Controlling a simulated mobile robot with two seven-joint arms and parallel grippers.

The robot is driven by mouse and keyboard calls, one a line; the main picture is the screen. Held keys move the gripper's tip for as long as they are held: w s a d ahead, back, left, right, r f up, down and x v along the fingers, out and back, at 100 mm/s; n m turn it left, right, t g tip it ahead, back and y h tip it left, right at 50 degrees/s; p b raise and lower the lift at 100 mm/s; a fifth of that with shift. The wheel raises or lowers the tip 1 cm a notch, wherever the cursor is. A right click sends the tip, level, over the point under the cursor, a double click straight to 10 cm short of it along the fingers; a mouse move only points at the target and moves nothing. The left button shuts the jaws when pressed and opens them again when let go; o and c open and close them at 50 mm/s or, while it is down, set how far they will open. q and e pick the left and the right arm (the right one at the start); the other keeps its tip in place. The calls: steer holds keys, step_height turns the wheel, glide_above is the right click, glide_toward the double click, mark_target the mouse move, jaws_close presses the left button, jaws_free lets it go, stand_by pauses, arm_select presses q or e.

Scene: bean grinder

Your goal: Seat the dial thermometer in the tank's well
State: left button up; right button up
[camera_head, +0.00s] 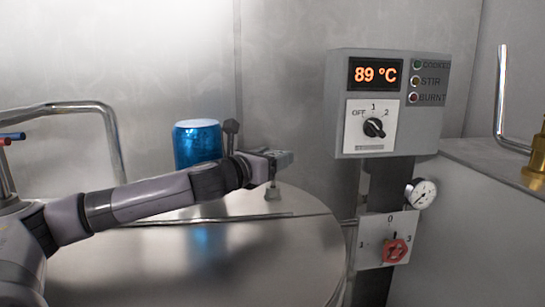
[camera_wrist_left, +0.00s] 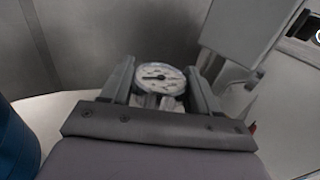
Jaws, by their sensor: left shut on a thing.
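My left gripper (camera_head: 280,158) reaches in from the left over the steel tank (camera_head: 290,235). In the left wrist view its fingers (camera_wrist_left: 163,85) are shut on the dial thermometer (camera_wrist_left: 160,77), whose round white face with a dark needle shows between them. In the head view the dial is hidden by the gripper. A short grey fitting (camera_head: 272,192) stands on the tank top just below the fingers. It may be the well or part of the thermometer; I cannot tell whether the two touch. My right gripper is not in view.
A blue canister (camera_head: 197,145) stands behind my left forearm. A bent steel pipe (camera_head: 95,108) is at left.

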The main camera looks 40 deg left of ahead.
mark_target(273, 184)
arm_select(q)
steer(key=shift+f+b, duration=0.75)
steer(key=shift+f, duration=0.35)
steer(key=shift+f+b, duration=0.3)
steer(key=shift+f, duration=0.45)
steer(key=shift+d+f+b, duration=0.15)
steer(key=shift+f+b, duration=0.15)
steer(key=shift+b, duration=0.15)
